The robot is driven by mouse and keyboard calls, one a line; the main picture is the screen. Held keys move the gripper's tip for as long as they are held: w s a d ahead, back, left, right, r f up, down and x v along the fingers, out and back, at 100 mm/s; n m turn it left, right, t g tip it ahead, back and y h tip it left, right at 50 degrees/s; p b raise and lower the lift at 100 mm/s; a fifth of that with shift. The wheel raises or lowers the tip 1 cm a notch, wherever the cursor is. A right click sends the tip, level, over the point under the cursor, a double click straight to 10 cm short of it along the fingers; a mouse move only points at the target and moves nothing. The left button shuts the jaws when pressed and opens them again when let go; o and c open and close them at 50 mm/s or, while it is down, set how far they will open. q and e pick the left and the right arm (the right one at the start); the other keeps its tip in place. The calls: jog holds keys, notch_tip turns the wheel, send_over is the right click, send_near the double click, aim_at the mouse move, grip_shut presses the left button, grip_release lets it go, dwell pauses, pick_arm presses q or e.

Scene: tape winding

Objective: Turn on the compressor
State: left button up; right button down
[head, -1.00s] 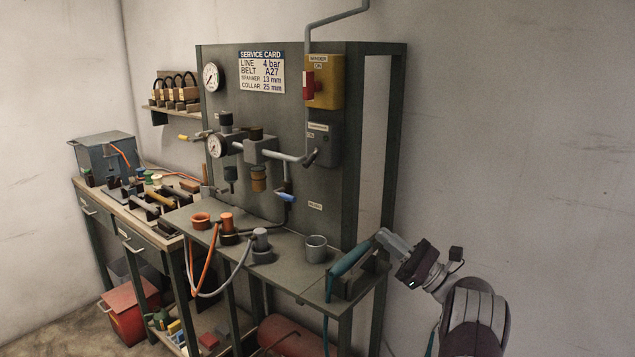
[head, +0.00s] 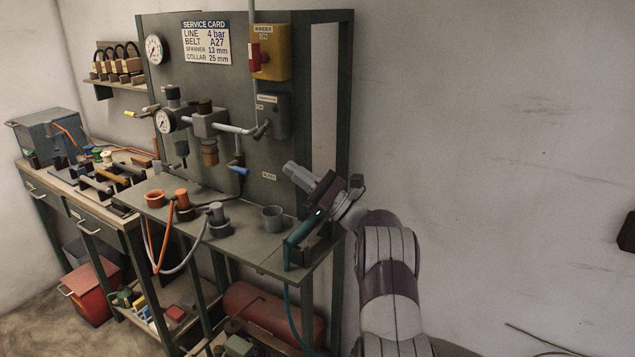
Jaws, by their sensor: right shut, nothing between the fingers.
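The compressor switch is probably the grey box (head: 272,117) on the panel below the yellow winder switch; its small label is too blurred to read surely. A dark lever (head: 262,129) sits at its lower left. A red tank (head: 262,308), possibly the compressor's, lies on the lower shelf. My right gripper (head: 291,169) is shut and empty, in front of the panel's right side. It is to the lower right of the grey box and apart from it. My left gripper is not in view.
The yellow winder box (head: 271,52) with a red handle is above the grey box. A grey cup (head: 272,219) and a teal tool (head: 303,230) are on the bench shelf below my gripper.

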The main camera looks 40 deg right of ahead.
aim_at(262, 131)
jog(key=p+x, duration=0.1)
jog(key=x, duration=0.6)
jog(key=shift+w+p, duration=0.15)
jog(key=shift+p, duration=0.25)
jog(key=shift+a+r, duration=0.1)
